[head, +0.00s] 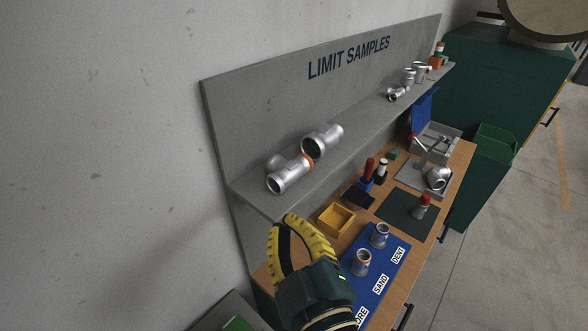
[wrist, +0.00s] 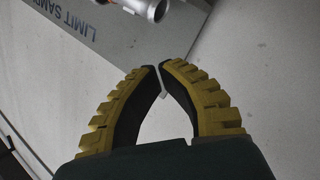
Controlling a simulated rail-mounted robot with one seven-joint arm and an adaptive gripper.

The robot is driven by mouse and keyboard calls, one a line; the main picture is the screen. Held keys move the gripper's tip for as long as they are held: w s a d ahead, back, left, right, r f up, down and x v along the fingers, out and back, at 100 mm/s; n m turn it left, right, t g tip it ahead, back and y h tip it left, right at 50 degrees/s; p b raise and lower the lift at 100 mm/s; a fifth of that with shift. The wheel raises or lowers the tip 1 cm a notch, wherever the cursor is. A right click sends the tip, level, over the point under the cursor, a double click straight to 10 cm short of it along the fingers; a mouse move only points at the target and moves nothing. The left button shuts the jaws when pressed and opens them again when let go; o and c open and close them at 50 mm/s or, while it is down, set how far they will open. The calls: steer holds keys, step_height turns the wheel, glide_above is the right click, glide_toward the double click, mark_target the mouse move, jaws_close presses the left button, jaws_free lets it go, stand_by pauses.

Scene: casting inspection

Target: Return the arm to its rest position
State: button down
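My gripper (head: 284,220) is at the bottom of the head view, with its curved yellow fingers raised near the near end of the grey shelf. It is at the left of the workbench, beside the wall.
Silver pipe castings (head: 290,174) stand on the grey LIMIT SAMPLES shelf (head: 357,128), close beyond my gripper. The bench holds a yellow bin (head: 336,219), two castings on the blue mat, a dark green mat (head: 397,207) and a grey fixture (head: 410,178). Open floor lies right.

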steer(key=s+d+r+m+t+h, duration=0.3)
steer(key=d+r+m, duration=0.1)
steer(key=r+m, duration=0.15)
steer(key=s+d+r+m+t+h, duration=0.25)
steer(key=d+r+m, duration=0.2)
steer(key=r, duration=0.25)
step_height(320, 180, up, 27)
steer(key=m+h+p, duration=0.1)
steer(key=p, duration=2.5)
steer(key=shift+s+a+f+m, duration=0.2)
steer(key=shift+s+a+m, duration=0.2)
steer(key=shift+a, duration=0.05)
